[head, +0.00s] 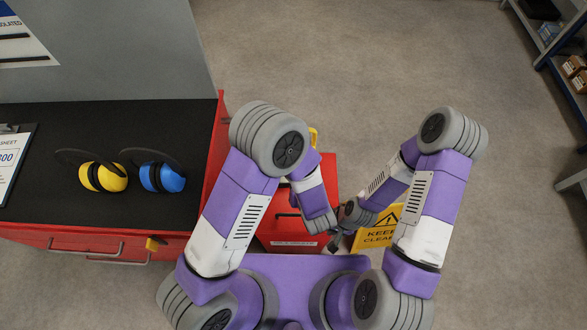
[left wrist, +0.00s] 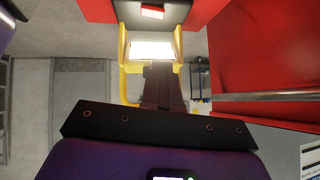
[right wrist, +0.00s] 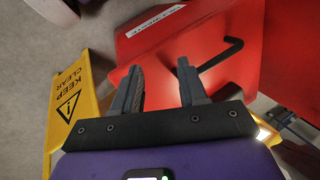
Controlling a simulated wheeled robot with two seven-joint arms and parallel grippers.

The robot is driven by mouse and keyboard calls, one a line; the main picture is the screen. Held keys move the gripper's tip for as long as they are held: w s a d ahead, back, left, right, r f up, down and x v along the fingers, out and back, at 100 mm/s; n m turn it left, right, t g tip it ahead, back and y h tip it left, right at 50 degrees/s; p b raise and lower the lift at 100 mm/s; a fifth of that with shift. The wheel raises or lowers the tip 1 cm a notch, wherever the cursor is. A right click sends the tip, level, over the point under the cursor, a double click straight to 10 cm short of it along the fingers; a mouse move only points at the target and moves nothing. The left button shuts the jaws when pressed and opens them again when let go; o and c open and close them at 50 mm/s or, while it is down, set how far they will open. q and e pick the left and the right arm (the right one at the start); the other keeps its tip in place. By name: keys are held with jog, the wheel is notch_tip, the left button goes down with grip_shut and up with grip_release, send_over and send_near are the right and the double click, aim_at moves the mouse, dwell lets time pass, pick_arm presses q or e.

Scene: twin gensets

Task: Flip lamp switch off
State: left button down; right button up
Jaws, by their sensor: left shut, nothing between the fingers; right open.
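A work lamp with a yellow frame and a brightly lit panel (left wrist: 150,50) is in the left wrist view, so the lamp is on. A small red block with a pale edge (left wrist: 152,11) sits on a dark plate beyond it; I cannot tell whether this is the switch. My left gripper (left wrist: 164,70) is shut and empty, its fingertips overlapping the lamp's near edge in the picture; contact is unclear. My right gripper (right wrist: 158,75) is open and empty, in front of a red cabinet (right wrist: 215,40). In the head view my left arm mostly hides the lamp (head: 313,137).
A yellow "keep clear" sign (right wrist: 75,95) stands beside the red cabinet, close to my right gripper. A black handle (right wrist: 222,55) sticks out of the cabinet. A black-topped red bench (head: 100,215) with yellow earmuffs (head: 103,177) and blue earmuffs (head: 162,177) is at left.

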pick_arm(q)
jog(key=shift+s, duration=0.2)
jog(key=b+x, duration=0.1)
jog(key=x, duration=0.3)
jog(key=b+x, duration=0.1)
jog(key=x, duration=0.3)
jog(key=s+f+b+x, duration=0.1)
jog(key=b+x, duration=0.1)
jog(key=x, duration=0.2)
jog(key=shift+s, duration=0.15)
jog(key=shift+a+f, duration=0.1)
jog(key=shift+f, duration=0.65)
